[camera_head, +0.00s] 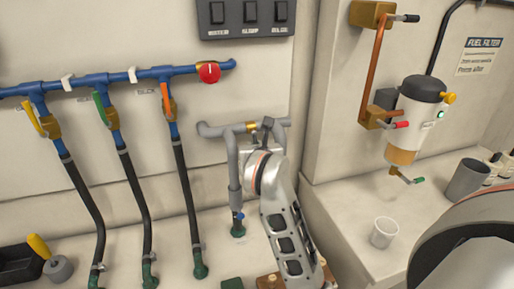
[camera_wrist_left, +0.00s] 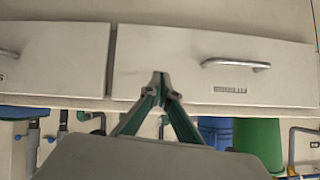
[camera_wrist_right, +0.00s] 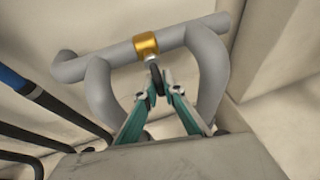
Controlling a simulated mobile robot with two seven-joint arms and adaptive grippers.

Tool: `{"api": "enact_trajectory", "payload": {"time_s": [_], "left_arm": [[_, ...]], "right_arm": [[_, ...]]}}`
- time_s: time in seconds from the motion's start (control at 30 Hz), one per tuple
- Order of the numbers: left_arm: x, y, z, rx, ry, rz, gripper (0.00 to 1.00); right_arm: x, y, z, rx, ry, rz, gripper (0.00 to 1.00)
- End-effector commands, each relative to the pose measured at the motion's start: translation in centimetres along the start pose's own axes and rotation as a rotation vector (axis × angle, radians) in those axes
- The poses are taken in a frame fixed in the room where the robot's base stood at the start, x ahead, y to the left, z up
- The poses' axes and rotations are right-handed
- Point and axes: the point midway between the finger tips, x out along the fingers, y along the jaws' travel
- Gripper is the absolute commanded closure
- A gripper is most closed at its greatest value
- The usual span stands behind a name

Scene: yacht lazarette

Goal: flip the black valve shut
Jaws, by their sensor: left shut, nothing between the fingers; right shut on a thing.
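A grey pipe loop stands in the middle of the head view, with a brass valve body (camera_head: 251,127) on its top run. The brass body also shows in the right wrist view (camera_wrist_right: 146,44), with a short dark lever (camera_wrist_right: 153,72) coming off it toward me. My right gripper (camera_wrist_right: 157,88) is shut on this lever; the fingers and my wrist hide most of it. Another valve with a black handle (camera_head: 407,18) and brass body is at the upper right, untouched. My left gripper (camera_wrist_left: 159,82) is shut and empty in front of white drawers, outside the head view.
A blue pipe (camera_head: 125,77) on the left wall carries yellow, green and orange levers and a red knob (camera_head: 209,72). A fuel filter (camera_head: 418,110) hangs at the right, above a white cup (camera_head: 384,232) and a grey cup (camera_head: 467,179). The left wrist view shows a green bin (camera_wrist_left: 258,142).

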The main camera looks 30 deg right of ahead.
Motion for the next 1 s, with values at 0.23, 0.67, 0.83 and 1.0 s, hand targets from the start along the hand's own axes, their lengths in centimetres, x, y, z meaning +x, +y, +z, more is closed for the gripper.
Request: {"api": "enact_trajectory", "payload": {"time_s": [0.23, 0.67, 0.83, 1.0], "left_arm": [[0.09, 0.27, -0.35, -0.001, 0.008, 0.004, 1.00], [0.12, 0.32, -0.04, 0.000, 0.002, 0.005, 1.00], [0.12, 0.23, 0.02, 0.001, 0.001, 0.004, 1.00], [0.02, 0.32, 0.46, -0.001, -0.007, 0.004, 1.00]], "right_arm": [[-0.03, 0.14, -0.02, 0.026, 0.006, 0.011, 1.00], [-0.04, 0.15, -0.01, 0.026, 0.006, 0.011, 0.74], [-0.03, 0.13, -0.01, 0.025, 0.006, 0.011, 0.74], [-0.22, 0.13, 0.00, 0.025, 0.005, 0.011, 0.74]]}}
